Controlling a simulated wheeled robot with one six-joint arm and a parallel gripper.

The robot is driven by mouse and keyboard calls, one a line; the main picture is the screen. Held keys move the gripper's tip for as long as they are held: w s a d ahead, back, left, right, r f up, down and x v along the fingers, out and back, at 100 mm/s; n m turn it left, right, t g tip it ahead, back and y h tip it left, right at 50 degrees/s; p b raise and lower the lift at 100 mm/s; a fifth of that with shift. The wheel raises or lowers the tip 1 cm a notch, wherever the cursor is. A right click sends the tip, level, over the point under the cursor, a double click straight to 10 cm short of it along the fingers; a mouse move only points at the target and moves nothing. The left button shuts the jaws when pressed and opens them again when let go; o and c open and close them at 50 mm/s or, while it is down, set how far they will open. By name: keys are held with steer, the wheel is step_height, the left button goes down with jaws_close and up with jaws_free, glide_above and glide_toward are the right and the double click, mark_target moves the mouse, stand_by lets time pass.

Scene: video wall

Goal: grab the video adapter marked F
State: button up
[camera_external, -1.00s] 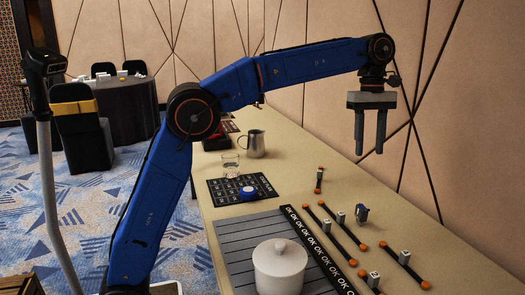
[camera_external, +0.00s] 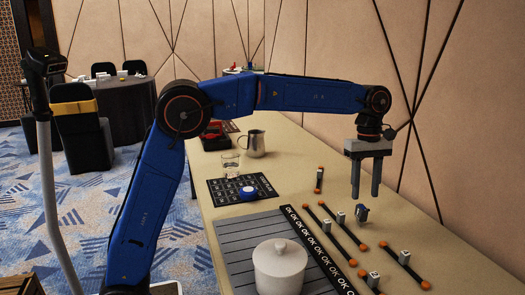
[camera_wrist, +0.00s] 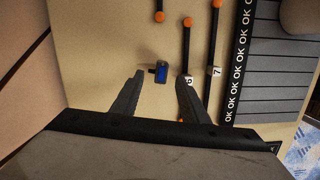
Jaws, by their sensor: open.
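A small dark-grey and blue piece (camera_external: 361,213) stands on the tan table near the wall, and I take it for the video adapter. It also shows in the wrist view (camera_wrist: 160,73), just beyond my fingertips and between their lines. I cannot read a letter F on it. My gripper (camera_external: 366,195) is open and empty, pointing down a little above this piece. In the wrist view its two fingers (camera_wrist: 160,80) lie to the left and right of the piece, apart from it.
Several dark bars with orange ends (camera_external: 346,233) lie close by, some with white marked cubes (camera_external: 404,257). A white lidded pot (camera_external: 280,268) stands on a grey slatted mat (camera_external: 236,244), beside a black OK strip (camera_external: 318,252). The wall is close behind.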

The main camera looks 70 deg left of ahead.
mark_target(362, 207)
steer(key=shift+s+d+f, duration=0.1)
steer(key=shift+d+f, duration=0.05)
steer(key=shift+f, duration=1.65)
steer(key=shift+s+d+f, duration=0.1)
steer(key=shift+d+f, duration=0.05)
steer(key=shift+f, duration=1.65)
steer(key=shift+c, duration=0.3)
jaws_close()
